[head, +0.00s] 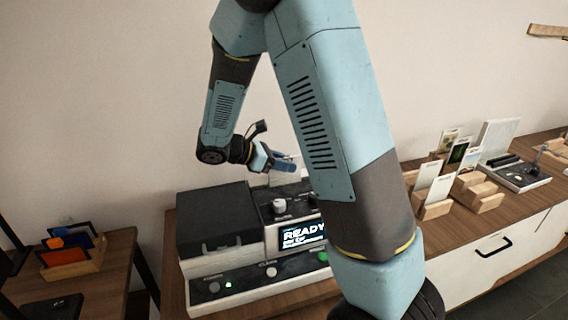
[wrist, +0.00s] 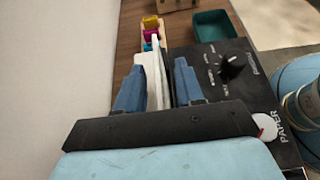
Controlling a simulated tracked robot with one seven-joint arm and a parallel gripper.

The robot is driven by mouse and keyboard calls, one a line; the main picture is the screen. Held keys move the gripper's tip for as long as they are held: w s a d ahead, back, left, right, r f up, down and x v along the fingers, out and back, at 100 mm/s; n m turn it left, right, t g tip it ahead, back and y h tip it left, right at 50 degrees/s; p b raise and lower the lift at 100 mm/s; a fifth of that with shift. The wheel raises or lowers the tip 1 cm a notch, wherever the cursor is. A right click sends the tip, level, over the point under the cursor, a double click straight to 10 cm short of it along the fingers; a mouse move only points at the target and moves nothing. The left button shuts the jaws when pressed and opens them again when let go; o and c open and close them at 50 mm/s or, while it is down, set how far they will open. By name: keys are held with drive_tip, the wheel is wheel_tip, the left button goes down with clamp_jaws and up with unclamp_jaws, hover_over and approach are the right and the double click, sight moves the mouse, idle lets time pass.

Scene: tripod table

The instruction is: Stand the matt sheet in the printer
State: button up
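The printer (head: 222,272) stands on the wooden bench, with a black lid at left and a lit screen (head: 303,236) reading READY. A white upright sheet (wrist: 153,75) shows edge-on between my fingers in the wrist view, at the printer's back edge. Part of it shows behind my gripper (head: 284,164) in the head view. My gripper (wrist: 158,85) is around the sheet with its blue fingers apart. The left finger is close to or touching the sheet, and a gap shows at the right finger. The sheet's lower edge and its seat are hidden.
A dial (wrist: 232,66) on the printer's dark top is right of my fingers. A green tray (wrist: 216,29) and a small rack of coloured items (wrist: 151,32) lie beyond. Wooden stands with cards (head: 434,190) are on the right; a card rack (head: 72,262) is at left. The wall is close behind.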

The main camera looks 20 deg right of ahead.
drive_tip(key=v, duration=1.3)
drive_tip(key=shift+a+r, duration=0.15)
drive_tip(key=shift+a, duration=0.2)
drive_tip(key=shift+r, duration=0.1)
wheel_tip(320, 180, up, 9)
idle(1.4)
idle(2.4)
